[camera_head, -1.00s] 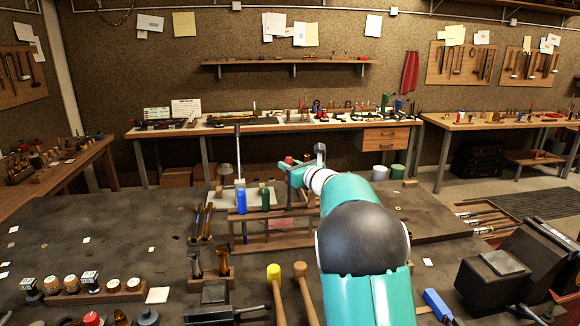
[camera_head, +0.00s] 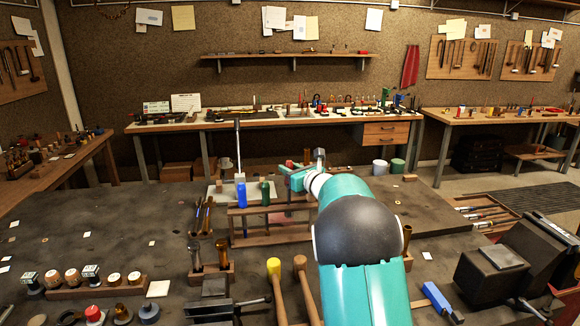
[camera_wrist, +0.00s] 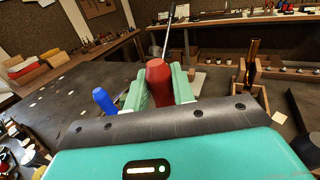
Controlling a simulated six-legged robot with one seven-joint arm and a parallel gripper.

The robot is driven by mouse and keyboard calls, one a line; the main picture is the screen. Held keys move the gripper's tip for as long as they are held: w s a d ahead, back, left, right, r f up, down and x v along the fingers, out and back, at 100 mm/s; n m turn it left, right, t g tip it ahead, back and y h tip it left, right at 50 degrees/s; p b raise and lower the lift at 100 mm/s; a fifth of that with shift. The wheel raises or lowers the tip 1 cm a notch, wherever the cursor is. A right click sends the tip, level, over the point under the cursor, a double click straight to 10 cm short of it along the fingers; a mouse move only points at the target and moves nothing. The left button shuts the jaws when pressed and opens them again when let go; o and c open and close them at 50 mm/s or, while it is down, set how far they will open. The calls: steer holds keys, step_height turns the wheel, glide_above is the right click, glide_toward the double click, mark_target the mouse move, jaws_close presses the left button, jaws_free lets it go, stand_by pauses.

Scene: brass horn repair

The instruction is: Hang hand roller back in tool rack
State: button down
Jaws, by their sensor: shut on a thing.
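My gripper (camera_wrist: 160,72) is shut on a red handle, which I take to be the hand roller (camera_wrist: 157,84). In the wrist view a thin metal shaft rises beyond the handle and seems to belong to it. In the head view my gripper (camera_head: 288,172) is above the right part of the wooden tool rack (camera_head: 270,236), with a little red showing at its tip. The rack holds a blue-handled tool (camera_head: 241,194) with a tall shaft and a green-handled tool (camera_head: 265,192). The roller's lower end is hidden, and I cannot tell whether it touches the rack.
A wooden holder with brass pieces (camera_head: 222,250) stands left of the rack. Two mallets, one yellow-headed (camera_head: 274,268) and one brown (camera_head: 300,264), are in front. A vise (camera_head: 500,265) is at right. The dark bench is mostly clear at far left.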

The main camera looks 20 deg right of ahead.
steer(key=shift+f, duration=3.15)
steer(key=c, duration=1.1)
jaws_free()
steer(key=shift+f, duration=0.1)
steer(key=v, duration=1.3)
steer(key=shift+s, duration=0.4)
